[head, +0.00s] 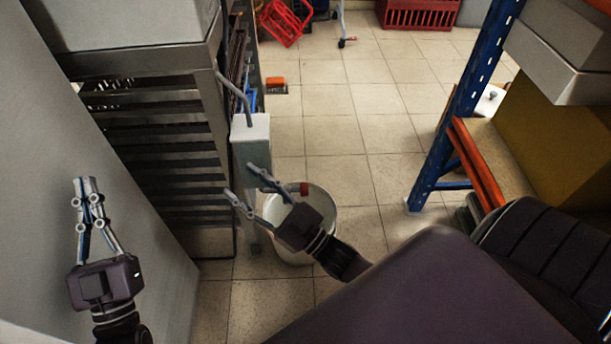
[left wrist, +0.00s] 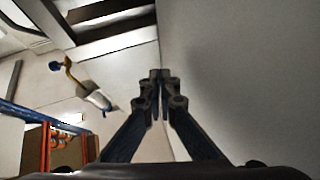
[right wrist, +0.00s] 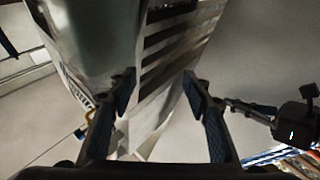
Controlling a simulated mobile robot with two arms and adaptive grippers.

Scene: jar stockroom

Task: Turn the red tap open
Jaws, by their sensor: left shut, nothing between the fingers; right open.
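A small red piece (head: 304,188) shows beside my right gripper in the head view, over the white bucket (head: 327,212); it may be the red tap's handle, but the gripper hides what it joins. A pale grey box (head: 251,137) with a grey pipe on top stands just beyond the right fingertips. My right gripper (head: 240,180) is open and empty, its fingers pointing left towards the box's lower part. My left gripper (head: 86,184) is shut and empty, away at the left.
A slatted grey rack (head: 165,150) stands left of the box. A blue and orange shelf frame (head: 450,120) with cartons stands at the right. Red crates (head: 418,12) lie far back. The tiled floor (head: 365,100) between is clear. A plain grey panel (head: 40,130) is beside my left gripper.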

